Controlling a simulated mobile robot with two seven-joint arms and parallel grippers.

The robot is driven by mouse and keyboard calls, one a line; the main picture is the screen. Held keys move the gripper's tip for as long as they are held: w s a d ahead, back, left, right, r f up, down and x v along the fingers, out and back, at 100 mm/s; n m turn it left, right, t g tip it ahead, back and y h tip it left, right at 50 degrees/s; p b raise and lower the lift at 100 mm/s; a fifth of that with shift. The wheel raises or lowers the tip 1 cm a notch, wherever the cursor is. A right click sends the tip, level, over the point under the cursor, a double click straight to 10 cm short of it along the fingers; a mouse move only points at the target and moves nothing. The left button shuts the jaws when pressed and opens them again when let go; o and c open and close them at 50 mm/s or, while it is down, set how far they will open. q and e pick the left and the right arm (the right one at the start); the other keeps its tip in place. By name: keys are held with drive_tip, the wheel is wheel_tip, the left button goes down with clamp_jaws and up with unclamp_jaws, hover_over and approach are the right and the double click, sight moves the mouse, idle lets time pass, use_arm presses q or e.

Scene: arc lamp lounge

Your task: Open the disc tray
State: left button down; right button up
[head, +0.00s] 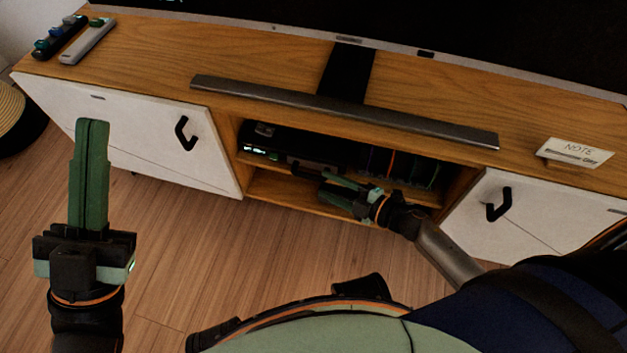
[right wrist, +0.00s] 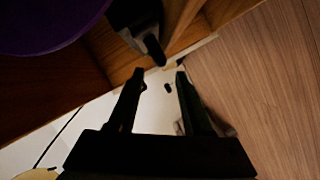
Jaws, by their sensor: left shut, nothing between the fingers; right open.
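The black disc player (head: 268,142) sits in the open middle bay of the wooden cabinet, with small lights on its front. A black bar-like part (head: 305,171) stands out in front of it; in the right wrist view a black protruding part (right wrist: 154,50) shows just beyond the fingertips. I cannot tell whether the tray is out. My right gripper (head: 325,190) is open in front of the bay; its two fingers (right wrist: 161,75) appear apart and empty in the right wrist view. My left gripper (head: 93,124) is shut and empty, in front of the left white door.
Several upright discs (head: 400,167) stand right of the player; a purple disc (right wrist: 45,20) is close to the right wrist camera. White doors with black handles (head: 185,134) (head: 498,205) flank the bay. A soundbar (head: 340,108), remotes (head: 88,40) and a note (head: 578,151) lie on top.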

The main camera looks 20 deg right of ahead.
sight(314, 179)
drive_tip(key=b+x, duration=0.1)
drive_tip(key=x, duration=0.4)
drive_tip(key=shift+w, duration=0.1)
clamp_jaws()
idle(1.3)
